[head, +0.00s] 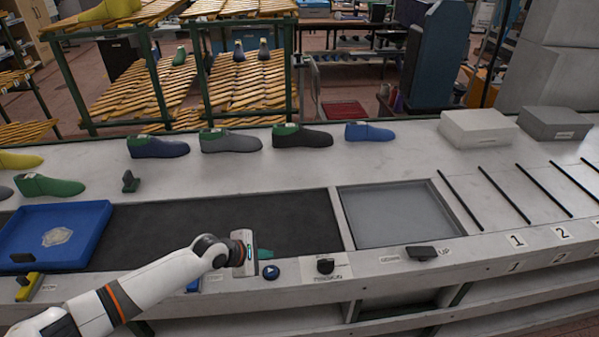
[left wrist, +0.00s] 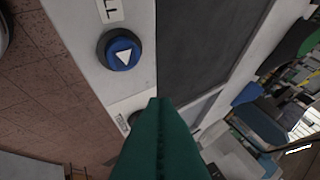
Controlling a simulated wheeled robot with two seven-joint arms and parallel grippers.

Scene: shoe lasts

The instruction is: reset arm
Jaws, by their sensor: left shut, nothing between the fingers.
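My left arm comes in from the lower left in the head view. My left gripper (head: 266,254) is shut and empty, with its green fingertips over the front edge of the dark belt (head: 215,215), just behind the blue button with a white triangle (head: 271,273). In the left wrist view the green fingers (left wrist: 158,105) are together, and the blue button (left wrist: 121,51) is beside them, apart from them. My right gripper is not in either view.
Shoe lasts, such as the grey one (head: 230,142), stand along the back. Black switches (head: 325,265) sit on the front ledge. Two boxes (head: 478,128) stand at the right.

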